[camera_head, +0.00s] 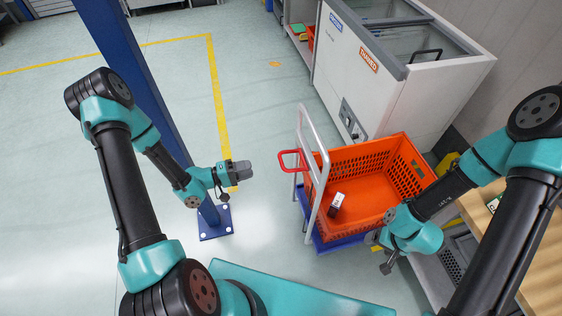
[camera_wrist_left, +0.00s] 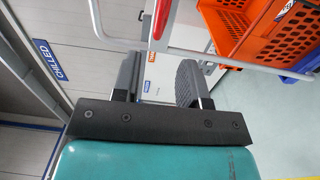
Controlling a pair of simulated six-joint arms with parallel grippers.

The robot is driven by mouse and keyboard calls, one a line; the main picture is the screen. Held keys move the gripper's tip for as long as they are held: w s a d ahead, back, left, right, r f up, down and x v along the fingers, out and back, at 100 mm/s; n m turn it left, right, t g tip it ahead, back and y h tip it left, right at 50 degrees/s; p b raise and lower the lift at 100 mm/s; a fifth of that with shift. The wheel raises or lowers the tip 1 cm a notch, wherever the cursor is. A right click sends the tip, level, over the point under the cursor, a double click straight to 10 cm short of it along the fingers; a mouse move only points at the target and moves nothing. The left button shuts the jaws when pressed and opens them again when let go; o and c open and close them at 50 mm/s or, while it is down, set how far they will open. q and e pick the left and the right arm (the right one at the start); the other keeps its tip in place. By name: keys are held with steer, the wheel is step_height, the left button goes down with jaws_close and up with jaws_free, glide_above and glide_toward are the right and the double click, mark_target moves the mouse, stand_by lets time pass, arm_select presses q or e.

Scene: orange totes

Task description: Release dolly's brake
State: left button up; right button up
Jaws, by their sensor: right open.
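The dolly (camera_head: 315,175) has a grey upright frame and a blue base (camera_head: 335,243). A red loop-shaped lever (camera_head: 291,160) sticks out to the left of the frame; I take it for the brake. In the left wrist view, a red part (camera_wrist_left: 162,18) shows on the grey frame (camera_wrist_left: 215,55), beyond the fingers. My left gripper (camera_head: 241,170) is open and empty, left of the red lever and apart from it. Its two fingers stand apart in the left wrist view (camera_wrist_left: 158,84). My right gripper (camera_head: 373,238) is open near the dolly's front right corner; its fingers are hard to make out.
An orange tote (camera_head: 365,165) sits on the dolly with a small black-and-white item (camera_head: 336,205) inside. A white chest freezer (camera_head: 375,75) stands behind it. A blue post (camera_head: 135,70) rises left of my left gripper. A wooden bench (camera_head: 540,260) is at right.

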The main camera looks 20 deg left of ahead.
mark_target(281, 161)
arm_select(q)
steer(key=x, duration=1.2)
steer(key=shift+w+d, duration=0.1)
steer(key=shift+d, duration=0.2)
jaws_close()
